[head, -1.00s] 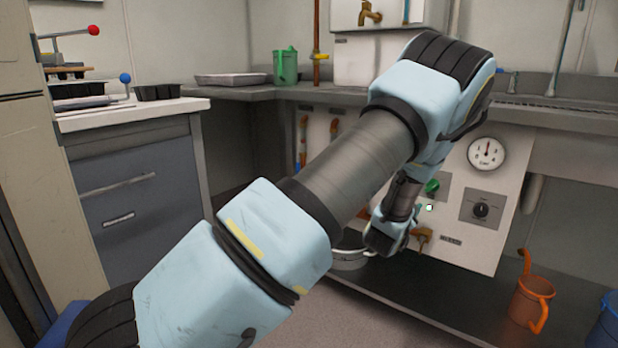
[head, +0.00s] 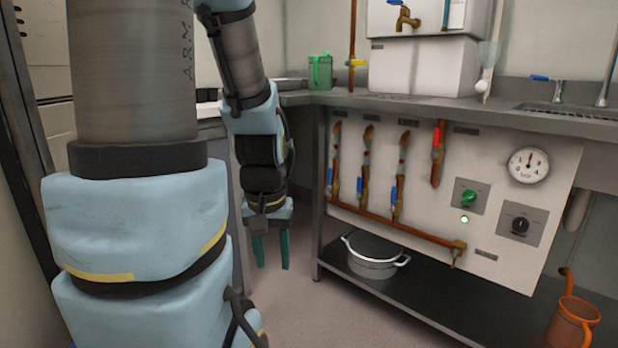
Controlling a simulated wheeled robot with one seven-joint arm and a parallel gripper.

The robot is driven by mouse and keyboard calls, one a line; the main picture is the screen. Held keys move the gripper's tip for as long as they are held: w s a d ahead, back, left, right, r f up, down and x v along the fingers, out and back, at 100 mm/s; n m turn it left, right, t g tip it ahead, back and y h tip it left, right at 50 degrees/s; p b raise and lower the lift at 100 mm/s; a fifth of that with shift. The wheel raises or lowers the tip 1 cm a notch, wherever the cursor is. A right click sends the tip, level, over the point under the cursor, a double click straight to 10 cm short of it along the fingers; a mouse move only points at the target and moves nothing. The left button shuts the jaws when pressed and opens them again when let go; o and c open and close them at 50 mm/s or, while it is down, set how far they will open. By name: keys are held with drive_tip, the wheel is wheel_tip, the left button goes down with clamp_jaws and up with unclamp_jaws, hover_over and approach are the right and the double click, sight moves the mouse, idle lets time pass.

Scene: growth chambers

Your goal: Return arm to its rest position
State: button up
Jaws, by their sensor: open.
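My gripper (head: 271,252) hangs down in the head view, left of the white valve panel (head: 385,225). Its two green fingers point at the floor. They are apart, with nothing between them. My arm is folded, its large near links filling the left of the view. The gripper is clear of the bench and the panel and touches nothing that I can see.
A grey bench (head: 420,108) runs along the back with a green can (head: 320,72) on it. The panel carries pipes, a green knob (head: 468,197) and a gauge (head: 529,166). A white pot (head: 372,262) and an orange jug (head: 572,325) stand on the low shelf. Floor below the gripper is clear.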

wheel_tip(320, 180, up, 30)
drive_tip(key=p, duration=2.9)
drive_tip(key=shift+w, duration=0.25)
drive_tip(key=shift+d, duration=0.1)
